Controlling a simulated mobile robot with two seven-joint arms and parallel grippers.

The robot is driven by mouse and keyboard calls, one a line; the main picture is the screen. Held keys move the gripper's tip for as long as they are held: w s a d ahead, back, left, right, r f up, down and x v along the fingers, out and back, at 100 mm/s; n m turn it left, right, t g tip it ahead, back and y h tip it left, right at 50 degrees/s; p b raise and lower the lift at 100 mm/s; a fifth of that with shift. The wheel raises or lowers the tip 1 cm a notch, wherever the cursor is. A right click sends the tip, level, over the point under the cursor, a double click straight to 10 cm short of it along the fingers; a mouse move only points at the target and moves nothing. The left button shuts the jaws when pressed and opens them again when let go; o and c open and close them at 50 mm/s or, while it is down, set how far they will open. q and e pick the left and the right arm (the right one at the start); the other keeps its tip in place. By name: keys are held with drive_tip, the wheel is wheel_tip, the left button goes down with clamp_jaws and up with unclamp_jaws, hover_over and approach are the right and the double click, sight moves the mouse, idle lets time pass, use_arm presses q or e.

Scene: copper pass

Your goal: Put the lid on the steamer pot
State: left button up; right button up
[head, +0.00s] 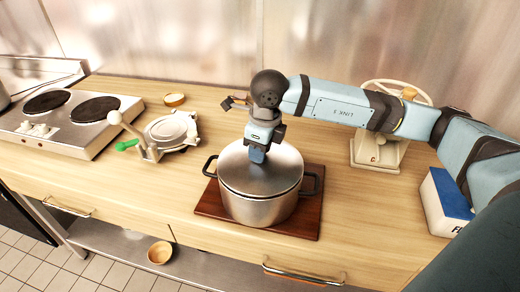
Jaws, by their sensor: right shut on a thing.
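The steamer pot (258,208) is a silver metal pot with two dark side handles. It stands on a dark red-brown wooden board (305,219) on the counter. The silver lid (240,177) lies over the pot's mouth and looks about level with the rim. I cannot tell whether it is fully seated. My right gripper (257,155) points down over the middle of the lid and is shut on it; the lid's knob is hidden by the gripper. My left gripper is not in view.
A two-plate hob (75,128) stands at the left. A cream wheeled device (377,154) and a blue-and-white box (447,203) are at the right. A wooden bowl (160,253) sits on the lower shelf.

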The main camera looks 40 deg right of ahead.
idle(0.4)
drive_tip(key=o, duration=1.7)
drive_tip(key=shift+r, duration=0.15)
drive_tip(key=shift+r+p, duration=1.55)
drive_tip(key=shift+r, duration=1.85)
clamp_jaws()
